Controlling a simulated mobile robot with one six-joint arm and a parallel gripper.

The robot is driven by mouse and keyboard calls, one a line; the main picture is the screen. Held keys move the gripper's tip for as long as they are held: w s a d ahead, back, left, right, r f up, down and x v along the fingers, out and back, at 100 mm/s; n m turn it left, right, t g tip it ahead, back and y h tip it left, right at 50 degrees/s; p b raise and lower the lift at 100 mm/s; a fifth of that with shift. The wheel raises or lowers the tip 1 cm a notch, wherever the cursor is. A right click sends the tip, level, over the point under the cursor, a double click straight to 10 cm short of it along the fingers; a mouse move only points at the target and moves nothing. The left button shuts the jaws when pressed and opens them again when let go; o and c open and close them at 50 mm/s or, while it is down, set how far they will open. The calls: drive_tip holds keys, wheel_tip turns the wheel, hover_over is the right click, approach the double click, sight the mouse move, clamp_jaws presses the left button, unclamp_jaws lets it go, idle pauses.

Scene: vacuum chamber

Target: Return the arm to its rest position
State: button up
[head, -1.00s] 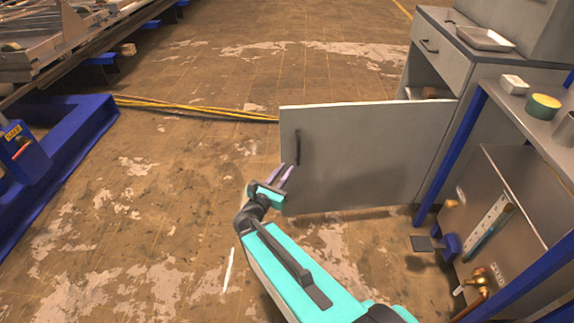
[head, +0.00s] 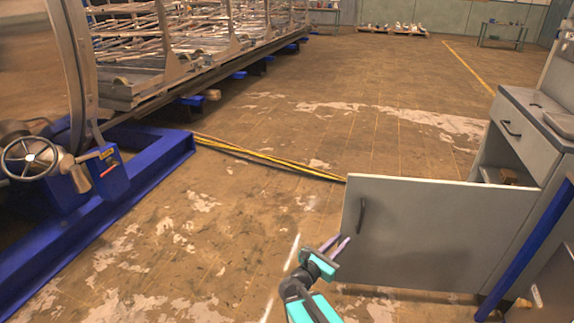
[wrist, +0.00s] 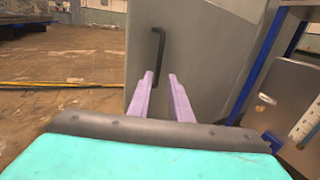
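My gripper (head: 338,243) is in front of the open grey cabinet door (head: 430,235), close to its handle side. In the wrist view its two purple fingers (wrist: 160,84) stand apart with nothing between them, so it is open and empty. The black door handle (head: 361,216) is a vertical bar near the door's left edge. In the wrist view the handle (wrist: 158,55) lies beyond the fingertips, and I see no finger around it. My teal arm (head: 312,308) reaches up from the bottom edge.
The grey cabinet (head: 505,160) stands at right, its compartment partly visible behind the door. A blue post (head: 527,247) rises in front of it. A blue frame (head: 110,215) with a handwheel (head: 30,158) stands at left. Yellow cables (head: 270,158) cross the floor. The middle floor is clear.

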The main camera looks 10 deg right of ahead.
drive_tip(key=s+f+m+g+y+p, duration=0.2)
drive_tip(key=s+f+m+g+p, duration=0.25)
drive_tip(key=s, duration=0.35)
drive_tip(key=s+d+f+m+g+y+p, duration=0.1)
drive_tip(key=s+f+m+g+y+p, duration=0.15)
drive_tip(key=s+p, duration=0.35)
drive_tip(key=s+f+m+g+y+p, duration=0.1)
drive_tip(key=s+f+m+g+p, duration=0.35)
drive_tip(key=s, duration=0.45)
drive_tip(key=s+a+f+m+g+y+p, duration=0.1)
drive_tip(key=s+a+m+y, duration=0.3)
drive_tip(key=a, duration=0.4)
drive_tip(key=s+a+f+m+g+y, duration=0.3)
drive_tip(key=s+a+f+m+y, duration=0.1)
drive_tip(key=s+a+m, duration=0.3)
drive_tip(key=shift+a+m+y+p, duration=0.35)
drive_tip(key=shift+a+m+y, duration=0.3)
drive_tip(key=shift+a+m, duration=0.6)
drive_tip(key=shift+d, duration=0.1)
